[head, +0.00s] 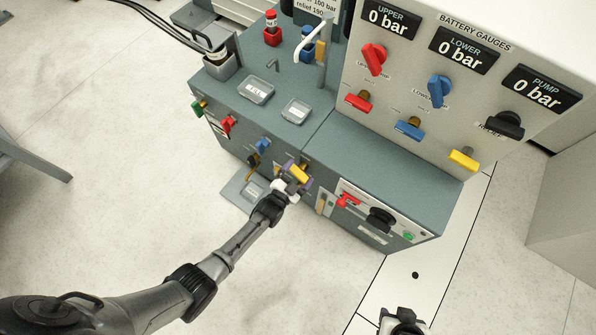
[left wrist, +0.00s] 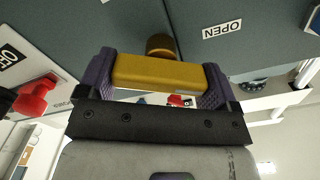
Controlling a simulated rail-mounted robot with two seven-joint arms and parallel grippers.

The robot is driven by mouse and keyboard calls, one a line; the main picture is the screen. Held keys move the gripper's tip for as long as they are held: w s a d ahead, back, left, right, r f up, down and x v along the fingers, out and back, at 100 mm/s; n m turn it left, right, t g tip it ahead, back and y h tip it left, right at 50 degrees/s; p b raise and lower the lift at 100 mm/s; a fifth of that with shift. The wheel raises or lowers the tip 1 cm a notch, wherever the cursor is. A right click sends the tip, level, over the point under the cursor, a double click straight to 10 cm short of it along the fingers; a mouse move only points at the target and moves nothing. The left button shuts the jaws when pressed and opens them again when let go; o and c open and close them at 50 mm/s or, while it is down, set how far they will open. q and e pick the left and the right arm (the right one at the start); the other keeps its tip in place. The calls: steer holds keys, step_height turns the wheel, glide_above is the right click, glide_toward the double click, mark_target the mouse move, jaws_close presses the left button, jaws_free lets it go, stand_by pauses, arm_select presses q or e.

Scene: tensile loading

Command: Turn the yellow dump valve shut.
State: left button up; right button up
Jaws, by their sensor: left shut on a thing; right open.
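A yellow valve handle (head: 300,174) sits on the front face of the grey-green cabinet, low and near its middle. My left gripper (head: 296,177) is shut on it, one purple finger pad at each end. In the left wrist view the yellow bar (left wrist: 158,73) lies crosswise between the pads, with its round brass stem (left wrist: 160,44) behind it.
Green (head: 198,108), red (head: 228,124) and blue (head: 262,146) handles line the same face to the left. A red switch (head: 347,200) and black knob (head: 381,219) are to the right. Another yellow handle (head: 464,159) is on the gauge panel. The floor in front is clear.

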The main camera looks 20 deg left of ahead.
arm_select(q)
steer(key=m, duration=0.5)
steer(key=shift+d+f+m, duration=0.1)
steer(key=shift+m, duration=0.2)
steer(key=m+b, duration=0.1)
steer(key=m, duration=0.4)
steer(key=shift+f+m, duration=0.1)
steer(key=shift+m, duration=0.5)
steer(key=o, duration=0.7)
steer(key=shift+o, duration=0.2)
steer(key=shift+s, duration=0.1)
